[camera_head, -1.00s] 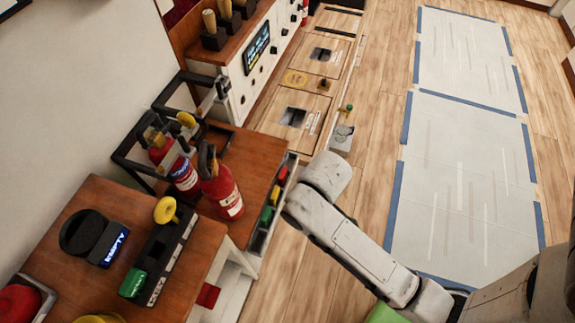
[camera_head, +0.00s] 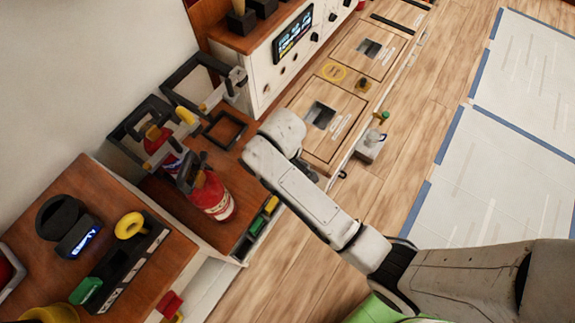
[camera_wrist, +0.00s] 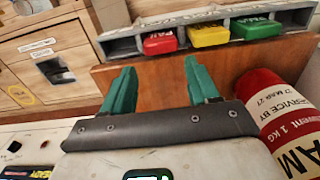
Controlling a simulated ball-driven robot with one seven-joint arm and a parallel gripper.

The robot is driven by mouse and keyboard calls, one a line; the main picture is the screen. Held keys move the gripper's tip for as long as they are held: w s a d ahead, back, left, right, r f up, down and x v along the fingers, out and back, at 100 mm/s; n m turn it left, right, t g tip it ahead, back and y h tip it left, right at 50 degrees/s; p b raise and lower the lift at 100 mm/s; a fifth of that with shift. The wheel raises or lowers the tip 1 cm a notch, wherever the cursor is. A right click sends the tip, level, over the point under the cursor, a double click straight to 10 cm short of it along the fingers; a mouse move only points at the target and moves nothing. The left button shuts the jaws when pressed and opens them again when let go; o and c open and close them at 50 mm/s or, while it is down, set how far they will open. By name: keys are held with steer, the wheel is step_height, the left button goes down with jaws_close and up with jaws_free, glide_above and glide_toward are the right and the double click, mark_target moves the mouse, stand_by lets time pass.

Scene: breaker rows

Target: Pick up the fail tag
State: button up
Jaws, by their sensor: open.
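In the wrist view, a red tag (camera_wrist: 160,43) lies at the left of a grey rack (camera_wrist: 118,45), beside a yellow tag (camera_wrist: 208,35) and a green tag (camera_wrist: 256,27). The small labels above them are hard to read; the red one appears to be the fail tag. My gripper (camera_wrist: 160,66) is open and empty, its teal fingers spread apart below the red tag in the picture and apart from it. In the head view the yellow tag (camera_head: 271,204) and green tag (camera_head: 256,226) show at the table edge; my arm seems to hide the red one and the gripper.
A red fire extinguisher (camera_wrist: 272,98) stands close to the right of my gripper; it also shows in the head view (camera_head: 211,197). Black frames (camera_head: 190,85) stand on the brown table behind. A wooden drawer unit (camera_head: 340,90) lies beyond.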

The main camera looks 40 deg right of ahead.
step_height(320, 180, down, 2)
steer(key=shift+f, duration=0.1)
steer(key=shift+s+f+b, duration=0.15)
steer(key=shift+f, duration=1.2)
steer(key=shift+s+f+b, duration=0.15)
steer(key=shift+f, duration=1.2)
steer(key=c, duration=0.7)
